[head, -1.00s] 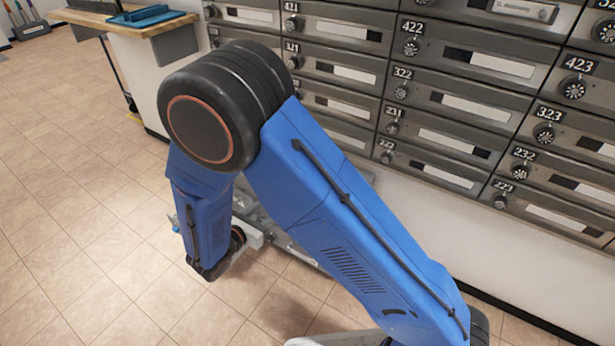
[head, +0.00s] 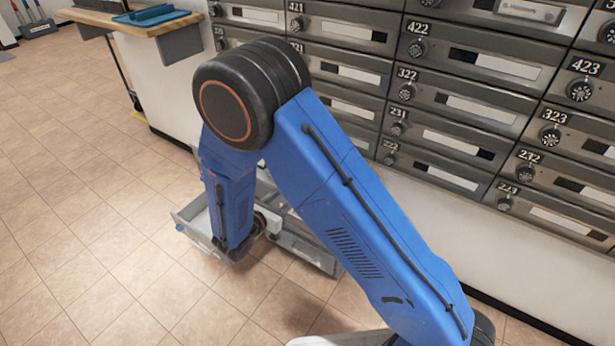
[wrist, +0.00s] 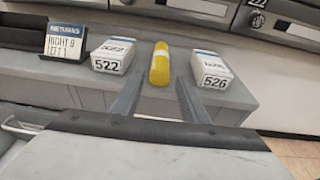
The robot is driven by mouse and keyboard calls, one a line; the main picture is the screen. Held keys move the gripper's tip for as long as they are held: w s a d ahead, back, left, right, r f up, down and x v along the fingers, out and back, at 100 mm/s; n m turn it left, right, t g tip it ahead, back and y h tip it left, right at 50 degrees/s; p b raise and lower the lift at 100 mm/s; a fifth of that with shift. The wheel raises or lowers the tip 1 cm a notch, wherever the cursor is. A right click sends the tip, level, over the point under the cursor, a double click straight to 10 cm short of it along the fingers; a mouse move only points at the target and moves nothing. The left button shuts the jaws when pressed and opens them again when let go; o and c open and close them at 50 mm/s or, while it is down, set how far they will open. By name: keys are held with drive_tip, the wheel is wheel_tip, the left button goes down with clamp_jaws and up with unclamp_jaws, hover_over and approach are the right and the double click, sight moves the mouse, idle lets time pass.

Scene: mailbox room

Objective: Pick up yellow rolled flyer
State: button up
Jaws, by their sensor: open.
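The yellow rolled flyer (wrist: 160,64) lies on a grey surface (wrist: 70,80) in the wrist view, with its long side pointing away from me. It has a pale band around its middle. My gripper (wrist: 160,86) is open and empty, its two fingers reaching toward the flyer, one on each side of its line. The flyer's near end shows just beyond the gap between the fingers. I cannot tell how far apart they are in depth. In the head view my blue arm hides the gripper, and the flyer does not show.
A white box marked 522 (wrist: 112,57) lies left of the flyer and one marked 526 (wrist: 211,70) lies right. A returns sign (wrist: 66,41) stands further left. In the head view, a grey bin (head: 195,218) sits around my forearm; mailboxes (head: 480,100) line the wall.

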drive_tip(key=shift+x, duration=2.6)
drive_tip(key=c, duration=0.9)
drive_tip(key=shift+o, duration=0.2)
drive_tip(key=shift+r, duration=0.15)
drive_tip(key=shift+r, duration=1.85)
drive_tip(key=f+v, duration=0.1)
drive_tip(key=v, duration=0.6)
drive_tip(key=shift+s+a+f, duration=0.15)
drive_tip(key=shift+s+a, duration=0.15)
drive_tip(key=shift+s, duration=0.15)
